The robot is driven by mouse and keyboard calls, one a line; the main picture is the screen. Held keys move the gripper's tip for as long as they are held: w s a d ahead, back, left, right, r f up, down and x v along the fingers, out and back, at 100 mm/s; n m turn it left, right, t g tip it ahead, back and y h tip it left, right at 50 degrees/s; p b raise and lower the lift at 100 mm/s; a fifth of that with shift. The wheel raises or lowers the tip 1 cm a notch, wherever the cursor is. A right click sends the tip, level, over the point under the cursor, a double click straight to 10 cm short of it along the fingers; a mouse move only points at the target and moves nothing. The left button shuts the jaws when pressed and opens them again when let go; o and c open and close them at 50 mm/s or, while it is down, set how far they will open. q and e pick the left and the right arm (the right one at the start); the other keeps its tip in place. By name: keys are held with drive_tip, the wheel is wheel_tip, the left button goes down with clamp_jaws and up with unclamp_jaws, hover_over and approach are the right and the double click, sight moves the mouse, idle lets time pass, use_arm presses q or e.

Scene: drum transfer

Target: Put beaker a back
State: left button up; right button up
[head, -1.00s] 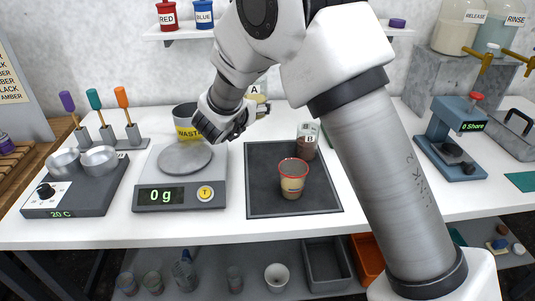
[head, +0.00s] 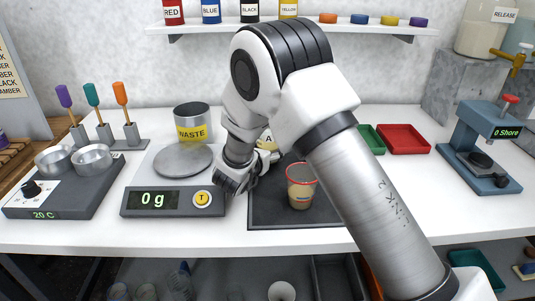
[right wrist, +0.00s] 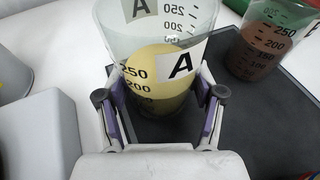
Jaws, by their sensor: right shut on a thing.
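Beaker A (right wrist: 155,100) is a clear beaker with yellowish contents and an "A" label. In the right wrist view it stands between the two fingers of my right gripper (right wrist: 160,112), which is shut on it. In the head view, beaker A (head: 267,142) shows only partly behind my right gripper (head: 258,168), at the back left of the dark mat (head: 290,217). I cannot tell whether its base touches the surface. My left gripper is not in view.
A red-rimmed cup (head: 301,188) stands on the mat, right of my gripper. Beaker B (right wrist: 262,50), with brown contents, is right of beaker A. The scale (head: 178,198), reading 0 g, and the waste container (head: 192,118) are to the left. Green (head: 373,140) and red (head: 404,139) trays lie behind.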

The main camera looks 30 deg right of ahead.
drive_tip(key=shift+w+f, duration=0.1)
drive_tip(key=shift+f, duration=0.55)
drive_tip(key=shift+f, duration=0.1)
drive_tip(key=o, duration=1.6)
drive_tip(key=shift+o, duration=0.2)
